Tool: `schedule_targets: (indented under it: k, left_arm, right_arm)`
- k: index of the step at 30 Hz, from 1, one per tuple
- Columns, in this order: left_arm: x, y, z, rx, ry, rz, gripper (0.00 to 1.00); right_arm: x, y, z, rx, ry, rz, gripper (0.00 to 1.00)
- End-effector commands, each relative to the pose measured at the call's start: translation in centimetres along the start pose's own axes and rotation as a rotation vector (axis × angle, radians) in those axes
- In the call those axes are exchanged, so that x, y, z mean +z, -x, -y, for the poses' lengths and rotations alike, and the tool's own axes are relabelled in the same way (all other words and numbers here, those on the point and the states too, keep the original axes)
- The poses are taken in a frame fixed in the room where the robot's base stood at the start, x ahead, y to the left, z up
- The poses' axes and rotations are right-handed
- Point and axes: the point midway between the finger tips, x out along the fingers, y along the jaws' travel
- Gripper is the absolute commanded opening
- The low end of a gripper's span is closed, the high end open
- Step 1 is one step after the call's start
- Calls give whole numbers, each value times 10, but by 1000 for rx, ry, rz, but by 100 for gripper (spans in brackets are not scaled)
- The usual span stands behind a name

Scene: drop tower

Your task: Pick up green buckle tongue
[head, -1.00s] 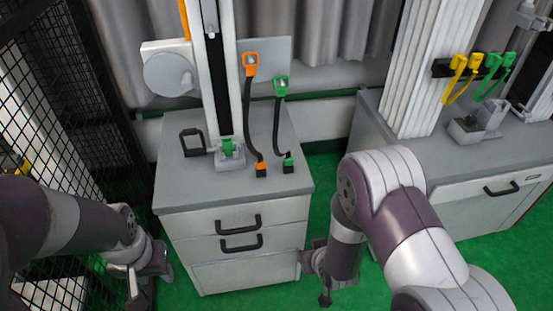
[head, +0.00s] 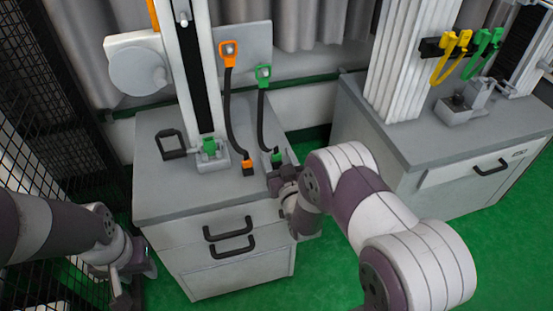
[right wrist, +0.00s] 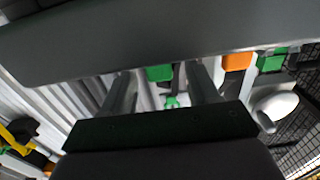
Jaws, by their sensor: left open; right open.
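The green buckle tongue (head: 277,158) is at the lower end of a black strap, near the right edge of the cabinet top. The strap's green upper loop (head: 263,73) hangs on the plate behind. My right gripper (head: 274,178) is open, just in front of the tongue. In the right wrist view the tongue (right wrist: 160,73) shows between the two open fingers (right wrist: 164,84); I cannot tell whether they touch it. My left gripper (head: 124,287) is open and empty at the lower left, away from the cabinet.
An orange tongue (head: 247,167) on a second strap stands close to the left. A fixture with a green insert (head: 208,147) and a black handle (head: 172,145) are further left. A white column (head: 190,70) rises behind. A second cabinet (head: 400,150) stands to the right.

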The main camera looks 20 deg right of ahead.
Motion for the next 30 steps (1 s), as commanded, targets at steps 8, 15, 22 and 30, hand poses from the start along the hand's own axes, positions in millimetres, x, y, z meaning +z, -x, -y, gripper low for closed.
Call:
schedule_targets:
  k: [8,15,22,30]
  left_arm:
    - [0,-2,0,0,0,0,43]
    - [0,-2,0,0,0,0,43]
    - [0,-2,0,0,0,0,43]
    - [-1,5,0,0,0,0,43]
  right_arm:
    - [0,-15,0,0,0,1,60]
    - [0,-15,0,0,0,1,16]
    - [0,-14,0,0,0,1,16]
    - [-19,-15,0,0,0,0,16]
